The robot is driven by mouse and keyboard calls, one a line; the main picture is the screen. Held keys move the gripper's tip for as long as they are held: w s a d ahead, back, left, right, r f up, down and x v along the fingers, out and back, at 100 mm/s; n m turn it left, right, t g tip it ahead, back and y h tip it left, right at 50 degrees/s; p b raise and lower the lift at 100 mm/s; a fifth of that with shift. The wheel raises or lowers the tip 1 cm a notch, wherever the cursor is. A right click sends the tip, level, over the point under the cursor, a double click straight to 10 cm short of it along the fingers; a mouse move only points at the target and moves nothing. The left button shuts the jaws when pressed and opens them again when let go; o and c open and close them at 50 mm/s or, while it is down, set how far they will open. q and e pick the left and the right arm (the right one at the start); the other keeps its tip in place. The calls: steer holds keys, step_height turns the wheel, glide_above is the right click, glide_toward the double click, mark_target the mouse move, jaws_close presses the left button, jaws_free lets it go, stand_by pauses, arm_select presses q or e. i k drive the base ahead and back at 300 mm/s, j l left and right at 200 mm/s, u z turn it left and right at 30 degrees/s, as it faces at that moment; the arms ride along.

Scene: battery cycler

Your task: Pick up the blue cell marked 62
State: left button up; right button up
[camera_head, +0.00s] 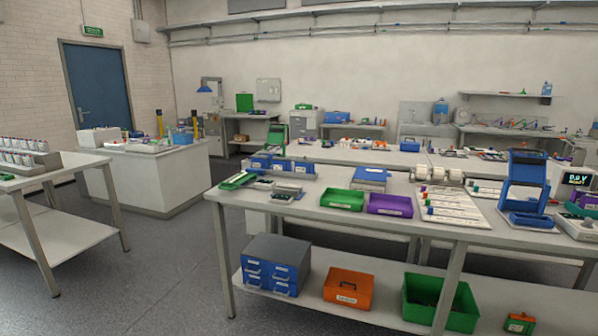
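I cannot make out a blue cell marked 62; markings on the small items are too small to read. A rack of several upright white cells with coloured tops (27,158) stands on the left table. A white board (452,208) on the near right bench carries several small coloured cylinders, some of them blue. Neither of my grippers is in view.
The near bench holds a green tray (342,200), a purple tray (390,206), a blue press-like device (524,185) and a display unit (577,181). Its lower shelf holds a blue drawer box (274,265), an orange box (348,288) and a green bin (440,303). Open floor (140,265) lies between the tables.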

mark_target(256, 163)
steer(key=i+j+u, duration=0.3)
steer(key=i, duration=0.2)
steer(key=i+u, duration=0.25)
steer(key=i, duration=0.25)
steer(key=i+j+u, duration=0.25)
steer(key=i, duration=0.35)
steer(key=i+l+u, duration=0.1)
steer(key=i+u, duration=0.2)
steer(key=i, duration=0.3)
steer(key=i+l+u, duration=0.1)
steer(key=i+u, duration=0.15)
steer(key=i, duration=0.4)
steer(key=i+l+u, duration=0.25)
steer(key=i, duration=0.35)
steer(key=i+j+z, duration=0.1)
steer(key=i+z, duration=0.25)
steer(key=i, duration=0.2)
steer(key=i+j+z, duration=0.35)
steer(key=i, duration=0.2)
steer(key=i+z, duration=0.1)
steer(key=z, duration=0.35)
steer(key=i+z, duration=0.15)
steer(key=z, duration=0.3)
steer(key=i+z, duration=0.1)
steer(key=z, duration=0.35)
steer(key=i+j+z, duration=0.1)
steer(key=z, duration=0.35)
steer(key=i+j+z, duration=0.1)
steer(key=z, duration=0.3)
